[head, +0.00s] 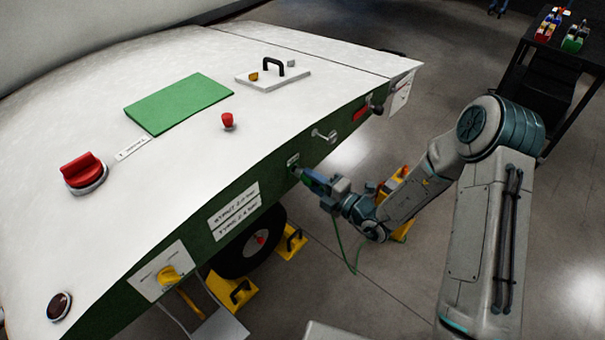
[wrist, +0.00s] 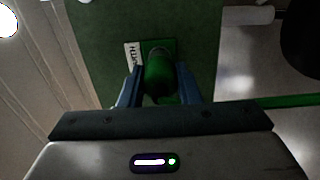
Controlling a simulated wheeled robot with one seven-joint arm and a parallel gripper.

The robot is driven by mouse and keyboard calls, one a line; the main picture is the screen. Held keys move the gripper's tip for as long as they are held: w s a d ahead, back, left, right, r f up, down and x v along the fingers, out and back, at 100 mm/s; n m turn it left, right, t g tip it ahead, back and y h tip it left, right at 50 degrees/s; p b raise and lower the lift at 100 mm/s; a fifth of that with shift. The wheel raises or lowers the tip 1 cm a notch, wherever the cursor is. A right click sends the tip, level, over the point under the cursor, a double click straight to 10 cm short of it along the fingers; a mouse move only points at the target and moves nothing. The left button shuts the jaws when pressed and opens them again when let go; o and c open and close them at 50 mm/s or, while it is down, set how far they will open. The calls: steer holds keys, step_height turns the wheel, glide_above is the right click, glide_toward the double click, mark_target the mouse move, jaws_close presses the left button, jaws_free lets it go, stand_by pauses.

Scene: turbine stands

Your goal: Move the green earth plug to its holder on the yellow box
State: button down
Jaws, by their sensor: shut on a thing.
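The green earth plug (wrist: 159,78) is between the blue fingers of my gripper (wrist: 158,92) in the wrist view. My gripper is shut on it. The plug's far end is at a small green socket plate on the dark green panel, beside a white label; I cannot tell whether it is seated. In the head view my gripper (head: 318,180) is at the green side of the white stand, just below a small socket plate (head: 293,161). A green cable (head: 340,245) hangs from the gripper area to the floor. A yellow box (head: 393,184) stands on the floor, partly hidden behind my arm.
The white and green stand (head: 190,70) fills the left, with a red knob (head: 83,172) and a latch handle (head: 325,136) on it. Yellow chocks (head: 236,289) flank a wheel below. A dark table (head: 556,70) with small coloured items stands at the back right.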

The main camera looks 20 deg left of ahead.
steer(key=shift+p+v, duration=0.3)
steer(key=shift+v, duration=1.15)
